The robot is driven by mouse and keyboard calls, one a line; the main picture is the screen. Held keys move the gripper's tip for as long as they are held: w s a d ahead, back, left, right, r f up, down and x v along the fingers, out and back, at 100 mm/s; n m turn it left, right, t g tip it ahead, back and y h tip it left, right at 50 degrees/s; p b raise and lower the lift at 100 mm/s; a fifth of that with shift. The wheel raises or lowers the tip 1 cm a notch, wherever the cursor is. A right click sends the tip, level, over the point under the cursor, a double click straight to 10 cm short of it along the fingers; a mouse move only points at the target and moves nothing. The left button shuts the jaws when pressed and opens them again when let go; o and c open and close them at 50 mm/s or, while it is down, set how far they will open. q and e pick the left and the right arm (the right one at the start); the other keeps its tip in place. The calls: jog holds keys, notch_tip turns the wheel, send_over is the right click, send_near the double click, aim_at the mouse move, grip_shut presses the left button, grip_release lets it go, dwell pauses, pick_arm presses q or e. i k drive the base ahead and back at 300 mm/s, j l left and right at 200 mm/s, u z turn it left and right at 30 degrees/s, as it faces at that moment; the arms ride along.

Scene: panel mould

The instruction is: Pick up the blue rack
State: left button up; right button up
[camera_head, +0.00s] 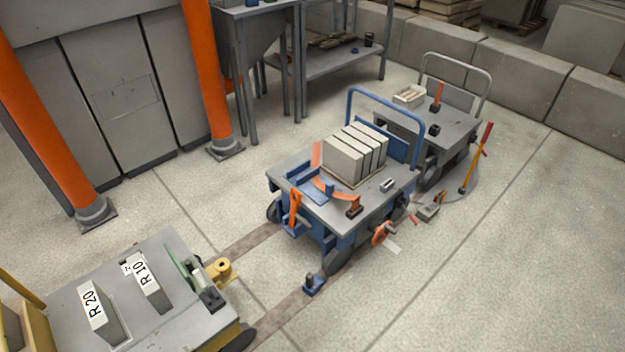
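A blue cart (345,235) with a grey top and a blue tubular handle (352,97) stands in the middle of the floor. I cannot tell for certain which blue piece is the rack; the low frame looks most like one. Orange curved pieces (325,188) partly cover it. Neither of my grippers is in view.
Several grey slabs (355,150) stand on the blue cart. A grey cart (450,125) is behind it. Orange posts (207,75) stand left.

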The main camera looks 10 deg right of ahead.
aim_at(312, 177)
jog(key=i+l, duration=0.3)
jog(key=i+l+u, duration=0.1)
jog(key=i+l, duration=0.2)
jog(key=l, duration=0.15)
jog(key=i+l, duration=0.3)
jog(key=i+l+u, duration=0.1)
jog(key=i+l, duration=0.15)
jog(key=l, duration=0.25)
jog(key=i+l, duration=0.3)
jog(key=i+l+u, duration=0.1)
jog(key=i+l, duration=0.15)
jog(key=l, duration=0.3)
